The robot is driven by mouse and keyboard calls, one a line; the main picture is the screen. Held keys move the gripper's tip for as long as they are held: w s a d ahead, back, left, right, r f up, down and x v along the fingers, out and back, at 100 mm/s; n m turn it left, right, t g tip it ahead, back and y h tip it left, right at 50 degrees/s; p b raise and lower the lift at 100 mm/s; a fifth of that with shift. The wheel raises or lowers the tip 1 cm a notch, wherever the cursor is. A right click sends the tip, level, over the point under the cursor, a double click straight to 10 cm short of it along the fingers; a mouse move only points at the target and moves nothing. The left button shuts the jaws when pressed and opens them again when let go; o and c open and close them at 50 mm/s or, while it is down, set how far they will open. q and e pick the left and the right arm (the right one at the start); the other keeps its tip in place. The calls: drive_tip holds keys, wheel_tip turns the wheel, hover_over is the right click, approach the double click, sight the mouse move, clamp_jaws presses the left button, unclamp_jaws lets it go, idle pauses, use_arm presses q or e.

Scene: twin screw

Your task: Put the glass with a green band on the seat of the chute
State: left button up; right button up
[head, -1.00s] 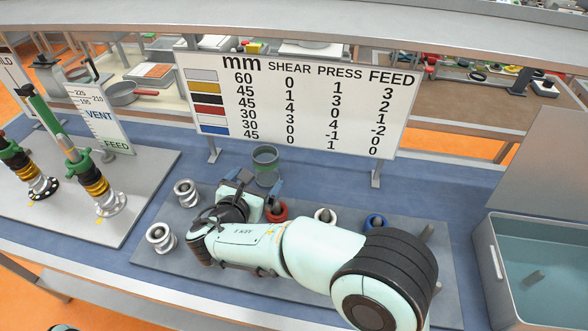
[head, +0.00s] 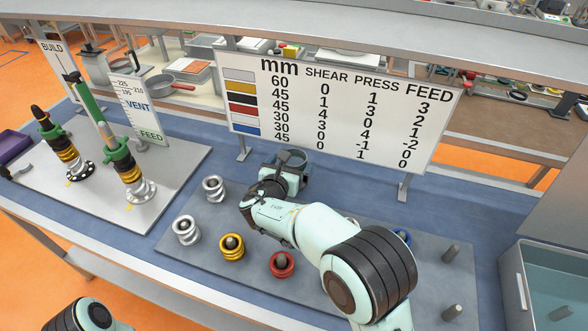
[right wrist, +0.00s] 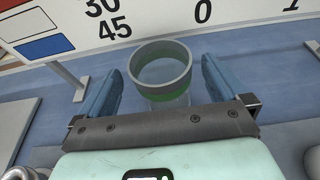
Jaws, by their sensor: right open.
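The glass with a green band (right wrist: 160,72) stands upright on the blue bench top behind the grey plate. In the right wrist view its grey rim and green band show between the two blue fingers of my right gripper (right wrist: 160,88). The jaws are open, one finger on each side, with a visible gap at the right. In the head view the glass (head: 293,156) is partly hidden by my right gripper (head: 290,170). My left gripper is out of view. I cannot pick out the chute's seat for certain.
A white number board (head: 340,115) on two legs stands close behind the glass. Silver, yellow and red rings sit on the grey plate (head: 215,268). At left, two columns with green collars stand on another plate (head: 185,170). A water tank (head: 550,290) is at right.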

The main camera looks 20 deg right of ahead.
drive_tip(key=shift+x, duration=0.8)
drive_tip(key=shift+s, duration=0.1)
drive_tip(key=c, duration=1.3)
drive_tip(key=shift+r, duration=0.1)
